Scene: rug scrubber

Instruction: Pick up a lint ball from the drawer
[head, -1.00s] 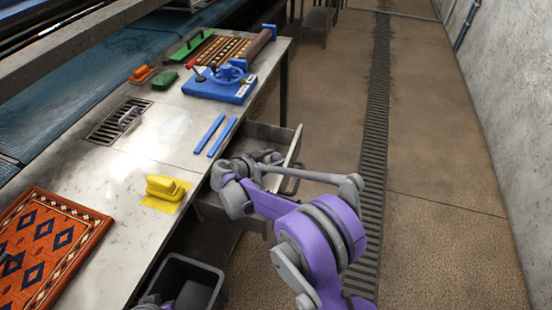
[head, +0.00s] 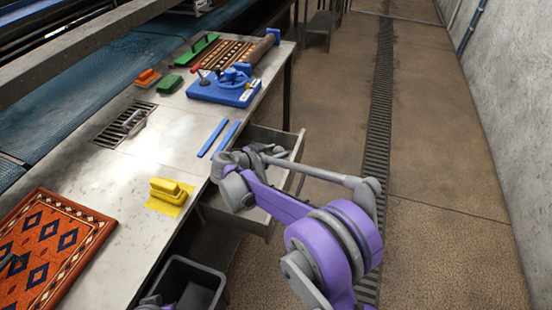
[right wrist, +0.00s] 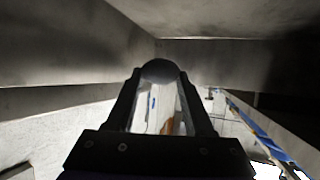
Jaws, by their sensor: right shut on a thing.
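The open metal drawer (head: 285,139) sticks out from the right side of the steel table, partly covered by my right arm. My right gripper (head: 262,152) is at the drawer; its fingertips are hard to make out there. In the right wrist view my right gripper (right wrist: 160,80) is shut on a dark, round lint ball (right wrist: 160,70), held between the fingertips. Pale walls rise around it in that view. My left gripper cannot be made out.
On the steel table (head: 100,185) are two blue strips (head: 212,137), a yellow brush (head: 168,190), a patterned rug (head: 50,243) and a blue device (head: 225,88). A dark bin (head: 185,285) stands below the table edge. The floor to the right is clear.

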